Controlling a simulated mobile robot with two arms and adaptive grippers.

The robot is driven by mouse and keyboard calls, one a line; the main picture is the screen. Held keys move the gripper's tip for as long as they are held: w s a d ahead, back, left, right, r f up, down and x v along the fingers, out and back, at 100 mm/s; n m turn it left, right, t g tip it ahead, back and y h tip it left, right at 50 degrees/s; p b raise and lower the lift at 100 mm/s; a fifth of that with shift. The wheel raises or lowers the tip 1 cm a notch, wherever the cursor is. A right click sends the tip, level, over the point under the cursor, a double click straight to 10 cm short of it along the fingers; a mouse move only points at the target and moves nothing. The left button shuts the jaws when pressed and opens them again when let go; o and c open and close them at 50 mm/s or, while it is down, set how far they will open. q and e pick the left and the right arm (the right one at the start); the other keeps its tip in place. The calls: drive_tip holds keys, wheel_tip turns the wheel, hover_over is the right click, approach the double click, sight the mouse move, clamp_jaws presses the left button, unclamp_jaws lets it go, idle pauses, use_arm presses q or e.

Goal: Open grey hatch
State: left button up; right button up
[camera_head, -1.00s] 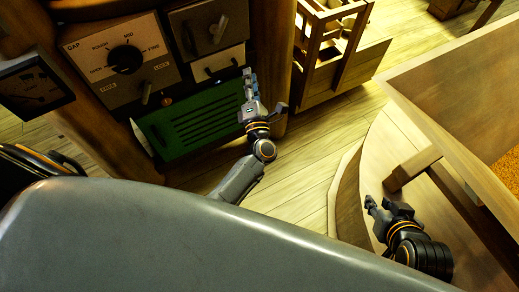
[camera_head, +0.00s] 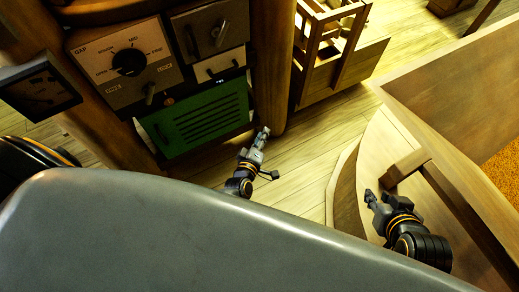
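A dark grey hatch (camera_head: 211,27) with a small upright handle sits at the upper right of the machine's front panel and looks closed. A paler panel (camera_head: 219,66) with a curved dark handle is right below it. Below that is a green slotted panel (camera_head: 202,119). My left gripper (camera_head: 261,139) is below and to the right of the green panel, over the floor, apart from every handle.
A control panel with a round knob (camera_head: 129,62) is left of the hatch, and a dial gauge (camera_head: 39,90) stands further left. A wooden post (camera_head: 272,70) borders the panels on the right. A slatted wooden frame (camera_head: 325,45) and a wooden table (camera_head: 465,85) lie beyond.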

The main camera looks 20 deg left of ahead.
use_arm(q)
drive_tip(key=s+f+m, duration=0.1)
drive_tip(key=s+f+g, duration=0.1)
drive_tip(key=f, duration=0.1)
drive_tip(key=s+f+m+h, duration=0.1)
drive_tip(key=shift+s+d+f+m+g+p, duration=0.15)
drive_tip(key=shift+s+d+m+g+p, duration=0.1)
drive_tip(key=shift+s+m+g+p, duration=0.05)
